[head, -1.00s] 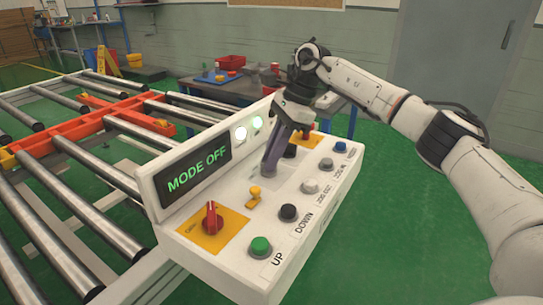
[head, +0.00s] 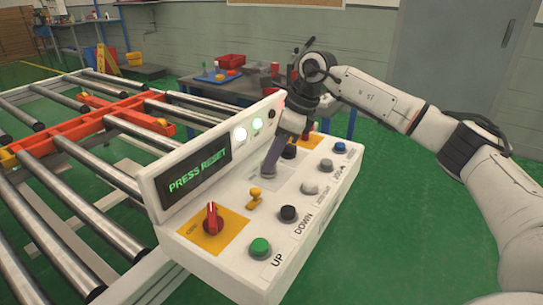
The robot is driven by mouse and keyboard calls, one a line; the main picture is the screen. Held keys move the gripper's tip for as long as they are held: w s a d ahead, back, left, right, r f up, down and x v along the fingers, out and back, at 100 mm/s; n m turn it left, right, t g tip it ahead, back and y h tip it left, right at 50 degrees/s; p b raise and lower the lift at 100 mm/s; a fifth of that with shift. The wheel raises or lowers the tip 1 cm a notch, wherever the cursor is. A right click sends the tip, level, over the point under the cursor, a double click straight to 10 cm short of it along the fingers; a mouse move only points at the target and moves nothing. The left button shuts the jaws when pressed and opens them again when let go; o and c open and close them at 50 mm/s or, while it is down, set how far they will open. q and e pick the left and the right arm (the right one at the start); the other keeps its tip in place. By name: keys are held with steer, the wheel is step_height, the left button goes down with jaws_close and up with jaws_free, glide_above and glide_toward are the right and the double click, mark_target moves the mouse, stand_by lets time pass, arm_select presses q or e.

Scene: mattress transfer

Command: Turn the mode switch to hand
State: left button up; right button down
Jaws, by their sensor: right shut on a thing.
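The white control box (head: 228,259) stands in the middle of the head view, and its display (head: 196,173) reads PRESS RESET in green. My right gripper (head: 269,172) reaches down onto the middle of the sloping panel, its fingers tilted. It is shut on a small control on a grey plate (head: 286,181), which I take to be the mode switch. The fingers hide that control, so its pointing direction cannot be seen. My left gripper is not in view.
Near the fingers are a yellow toggle (head: 255,196), a black knob (head: 289,152) and several buttons, including a green one (head: 260,247). A red knob (head: 211,217) sits on a yellow plate. A roller conveyor (head: 84,172) lies left; green floor is clear right.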

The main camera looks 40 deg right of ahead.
steer(key=shift+a+m+t+h, duration=0.1)
steer(key=shift+m+t+h, duration=0.2)
steer(key=shift+m, duration=0.75)
steer(key=shift+a+m+t+h, duration=0.15)
steer(key=shift+m+h, duration=0.25)
steer(key=shift+m, duration=0.65)
steer(key=shift+d, duration=0.15)
steer(key=c, duration=1.8)
jaws_free()
steer(key=shift+s, duration=0.1)
steer(key=shift+o, duration=0.2)
steer(key=v, duration=1)
steer(key=shift+r, duration=0.2)
